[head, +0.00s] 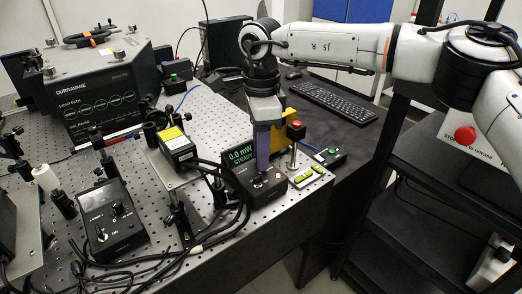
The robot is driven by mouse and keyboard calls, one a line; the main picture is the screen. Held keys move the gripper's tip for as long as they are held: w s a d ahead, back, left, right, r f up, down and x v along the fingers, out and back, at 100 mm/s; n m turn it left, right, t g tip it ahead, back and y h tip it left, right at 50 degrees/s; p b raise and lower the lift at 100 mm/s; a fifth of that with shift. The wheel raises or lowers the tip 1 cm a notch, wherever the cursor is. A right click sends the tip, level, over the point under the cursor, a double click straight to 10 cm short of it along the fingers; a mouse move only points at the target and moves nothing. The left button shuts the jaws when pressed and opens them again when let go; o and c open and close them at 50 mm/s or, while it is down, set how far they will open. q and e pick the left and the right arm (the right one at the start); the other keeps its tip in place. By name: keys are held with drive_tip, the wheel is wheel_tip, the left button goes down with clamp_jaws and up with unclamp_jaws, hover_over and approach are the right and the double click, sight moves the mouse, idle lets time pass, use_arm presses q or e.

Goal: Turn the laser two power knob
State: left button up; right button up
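A black control box (268,193) with small knobs on its sloping top stands near the bench's front right edge. Its label is too small to read with certainty. A display (239,158) behind it reads 0.0 mW STEADY in green. My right gripper (263,168) points down over this box, its tips at or just above the top. A finger seen edge-on hides the part under it, so I cannot tell whether it touches a knob or how far apart the fingers are. A similar box (112,222), apparently marked LASER 1, lies to the left. My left gripper is not in view.
A yellow-labelled laser head (177,146) and black cables stand left of the gripper. A metal post (293,157), a red button (296,125) and a green level (308,174) are close on its right. A keyboard (334,102) lies behind. The Durravane unit (103,97) is back left.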

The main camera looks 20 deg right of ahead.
clamp_jaws()
drive_tip(key=shift+m, duration=2.2)
unclamp_jaws()
drive_tip(key=shift+r, duration=0.15)
wheel_tip(320, 180, up, 10)
drive_tip(key=shift+b, duration=0.3)
